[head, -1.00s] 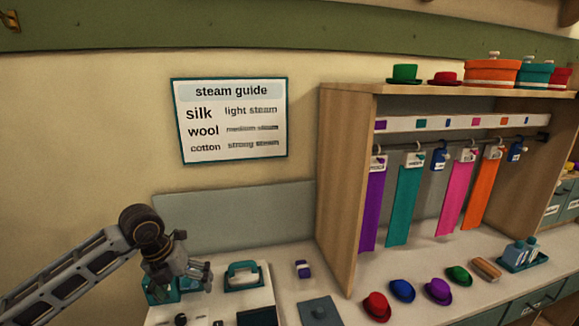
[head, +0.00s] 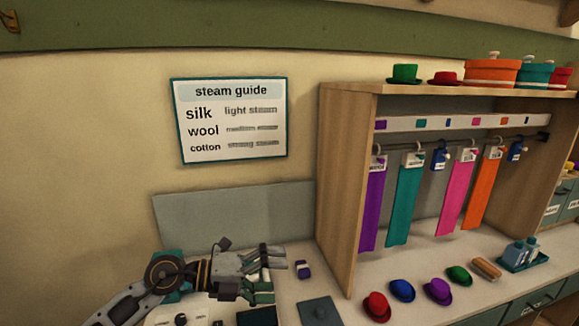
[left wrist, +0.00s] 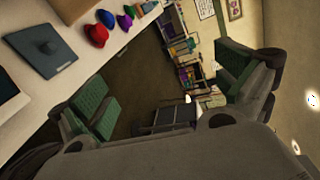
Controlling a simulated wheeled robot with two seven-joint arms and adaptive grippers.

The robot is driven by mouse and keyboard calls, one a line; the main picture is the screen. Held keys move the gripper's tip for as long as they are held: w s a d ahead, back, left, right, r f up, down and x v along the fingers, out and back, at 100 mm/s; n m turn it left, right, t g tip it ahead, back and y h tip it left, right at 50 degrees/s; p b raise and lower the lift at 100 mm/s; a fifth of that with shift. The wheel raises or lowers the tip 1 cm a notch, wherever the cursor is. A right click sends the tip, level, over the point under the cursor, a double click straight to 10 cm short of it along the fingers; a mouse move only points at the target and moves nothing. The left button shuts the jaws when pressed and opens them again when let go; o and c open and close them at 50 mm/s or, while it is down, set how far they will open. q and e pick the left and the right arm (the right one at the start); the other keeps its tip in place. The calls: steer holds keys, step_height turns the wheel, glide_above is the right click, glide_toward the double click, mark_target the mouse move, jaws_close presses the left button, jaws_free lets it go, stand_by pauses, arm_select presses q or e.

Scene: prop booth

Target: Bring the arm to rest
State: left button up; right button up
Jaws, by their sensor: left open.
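My left gripper (head: 272,271) is at the lower middle of the head view, above the left part of the counter. It points to the right, with its fingers apart and nothing between them. In the left wrist view its two fingers with green pads (left wrist: 168,80) stand wide apart, with the room's floor and distant furniture seen between them. My left arm comes in from the lower left and hides part of the white and teal equipment under it. My right gripper is in neither view.
The wooden rack (head: 341,180) with hanging cloth strips stands right of my gripper. A small purple and white item (head: 303,269) and a grey flat block (head: 320,311) lie close by. Small hats, such as a red one (head: 377,306), line the counter. A steam guide sign (head: 229,120) hangs behind.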

arm_select(q)
step_height(320, 180, up, 5)
steer(key=d+n+t+h, duration=0.1)
steer(key=n+t+h, duration=0.1)
steer(key=t+h, duration=0.1)
steer(key=w+a+r+n+t+y, duration=0.2)
steer(key=w+a+n+t+y, duration=0.15)
steer(key=n+t, duration=0.4)
steer(key=w+a+r+n+t+y, duration=0.1)
steer(key=w+a+n+t+y, duration=0.1)
steer(key=a+n+t, duration=0.55)
steer(key=s+a+f+n+g+y, duration=0.1)
steer(key=a+f+n+g+y, duration=0.2)
steer(key=a+f+n+y, duration=0.35)
steer(key=s+a+f+n+g+y, duration=0.1)
steer(key=a+f+n+g+y, duration=0.2)
steer(key=f+n+y, duration=0.65)
steer(key=s+f+g+h, duration=0.4)
steer(key=s+f+g, duration=0.8)
steer(key=s+f, duration=0.8)
step_height(320, 180, down, 32)
steer(key=s, duration=0.3)
steer(key=s+a+f+g, duration=0.1)
steer(key=s+a+f, duration=0.1)
steer(key=s+f, duration=0.8)
steer(key=s+a+f+g, duration=0.1)
steer(key=s+a+f, duration=0.1)
steer(key=s+f, duration=0.8)
steer(key=shift+s+f, duration=0.15)
steer(key=shift+s, duration=1)
